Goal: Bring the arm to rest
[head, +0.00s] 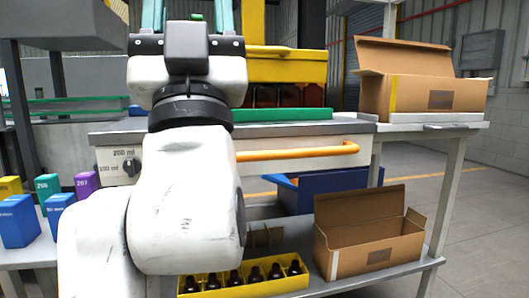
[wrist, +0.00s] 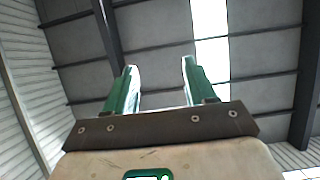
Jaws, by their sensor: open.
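My gripper (wrist: 160,68) is open in the wrist view, its two green fingers apart with nothing between them. It points up at the roof. In the head view my gripper (head: 187,14) is raised at the top left, its fingers cut off by the picture's upper edge. My white arm stands upright in front of the bench and hides part of it. No object touches the fingers in either view.
A bench with an orange rail (head: 297,153) stands behind my arm. Open cardboard boxes stand on the right shelf (head: 424,93) and below (head: 370,236). A yellow crate (head: 248,291) holds several dark bottles. Blue cartons (head: 17,222) stand at left. Floor at right is clear.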

